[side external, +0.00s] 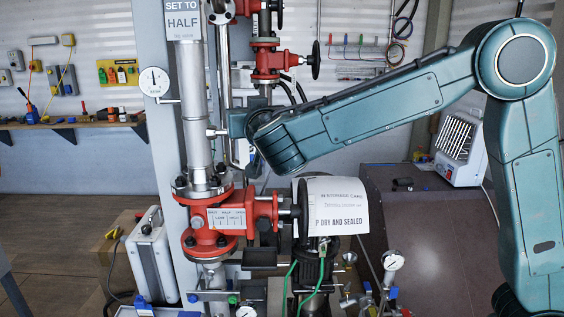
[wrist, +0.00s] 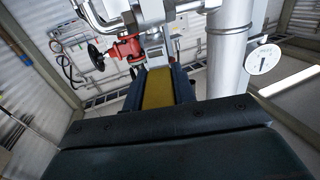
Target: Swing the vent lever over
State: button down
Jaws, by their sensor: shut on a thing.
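The vent lever (wrist: 158,88) looks like a flat yellow bar in the wrist view. It lies between the two dark fingers of my gripper (wrist: 159,75), which is shut on it. In the side view my gripper (side external: 238,124) is beside the tall grey pipe (side external: 196,110), close to a small pale side fitting (side external: 214,132). The lever cannot be made out in the side view; my gripper and wrist cover that spot. The same pipe stands on the right in the wrist view (wrist: 228,50).
A red valve (side external: 225,217) with a scale plate is below my wrist, next to a white printed sheet (side external: 338,206). A round gauge (side external: 154,81) stands left of the pipe. Another red valve with a handwheel (side external: 312,60) is behind. Open space lies above my forearm.

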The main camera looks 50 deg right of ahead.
jog(key=shift+s+d+n+y, duration=0.15)
jog(key=shift+n+y, duration=0.15)
jog(key=shift+y, duration=0.2)
jog(key=shift+w+d+n+g+y, duration=0.2)
jog(key=shift+d+n+g+y, duration=0.65)
jog(key=shift+n+y, duration=2.05)
jog(key=shift+w+d+n+g+y, duration=0.2)
jog(key=shift+d+n+y, duration=1.4)
jog(key=shift+y, duration=2.35)
jog(key=shift+w+d+n+g+y, duration=0.35)
jog(key=shift+d+n+y, duration=0.6)
jog(key=shift+n+y, duration=2.05)
jog(key=shift+s+m+y, duration=0.1)
jog(key=shift+m+y, duration=0.2)
jog(key=shift+y, duration=0.25)
jog(key=c, duration=1.1)
grip_release()
jog(key=shift+c, duration=0.2)
jog(key=shift+d, duration=0.15)
